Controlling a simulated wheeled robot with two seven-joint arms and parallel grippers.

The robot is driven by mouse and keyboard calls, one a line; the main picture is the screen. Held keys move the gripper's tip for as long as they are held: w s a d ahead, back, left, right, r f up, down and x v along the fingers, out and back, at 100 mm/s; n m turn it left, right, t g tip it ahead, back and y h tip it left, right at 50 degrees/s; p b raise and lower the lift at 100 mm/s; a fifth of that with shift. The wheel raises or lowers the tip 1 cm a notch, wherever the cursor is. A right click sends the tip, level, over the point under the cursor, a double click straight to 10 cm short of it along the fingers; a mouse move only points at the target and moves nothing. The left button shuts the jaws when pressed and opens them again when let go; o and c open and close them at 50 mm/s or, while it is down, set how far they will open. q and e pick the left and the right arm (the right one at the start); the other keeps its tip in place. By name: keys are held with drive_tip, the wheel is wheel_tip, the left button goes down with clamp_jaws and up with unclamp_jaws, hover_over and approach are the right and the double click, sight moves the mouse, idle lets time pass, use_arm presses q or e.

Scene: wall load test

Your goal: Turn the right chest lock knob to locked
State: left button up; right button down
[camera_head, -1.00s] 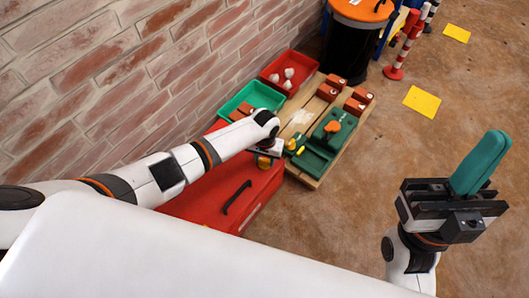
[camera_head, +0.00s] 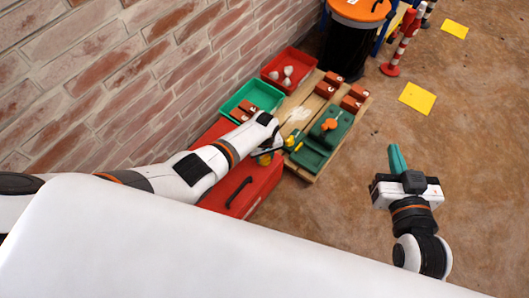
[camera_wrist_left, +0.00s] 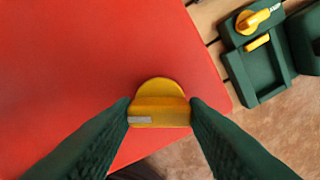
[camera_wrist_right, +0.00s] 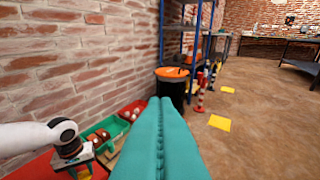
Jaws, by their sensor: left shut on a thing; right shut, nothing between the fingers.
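The red chest (camera_head: 262,183) stands on the floor at the wall, with a black handle (camera_head: 238,191) on it. A yellow lock knob (camera_head: 264,160) sits near the chest's right end. My left gripper (camera_head: 268,152) is over it. In the left wrist view my left gripper (camera_wrist_left: 160,112) has its green fingers on both sides of the yellow knob (camera_wrist_left: 159,103), shut on it. The knob's bar lies roughly crosswise between the fingers, with a pale mark at its left end. My right gripper (camera_head: 394,150) is shut and empty, raised above the floor to the right.
A wooden pallet (camera_head: 308,178) beside the chest carries a green case (camera_head: 331,125) and red blocks. A green bin (camera_head: 262,92) and a red bin (camera_head: 300,62) stand along the wall. A black barrel (camera_head: 347,45) stands behind. The floor at right is mostly clear.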

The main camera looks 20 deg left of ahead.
use_arm(q)
drive_tip(key=n+p, duration=0.1)
drive_tip(key=n, duration=0.2)
drive_tip(key=shift+n, duration=1.7)
use_arm(e)
drive_tip(key=s+d+f+g+h, duration=0.1)
drive_tip(key=s+d+f+g, duration=0.1)
drive_tip(key=s+f+g, duration=0.1)
drive_tip(key=shift+s+f+g+h, duration=0.3)
drive_tip(key=shift+f+g, duration=0.5)
drive_tip(key=shift+f, duration=0.55)
use_arm(q)
drive_tip(key=shift+w, duration=0.1)
drive_tip(key=o, duration=1)
use_arm(e)
drive_tip(key=shift+s, duration=0.1)
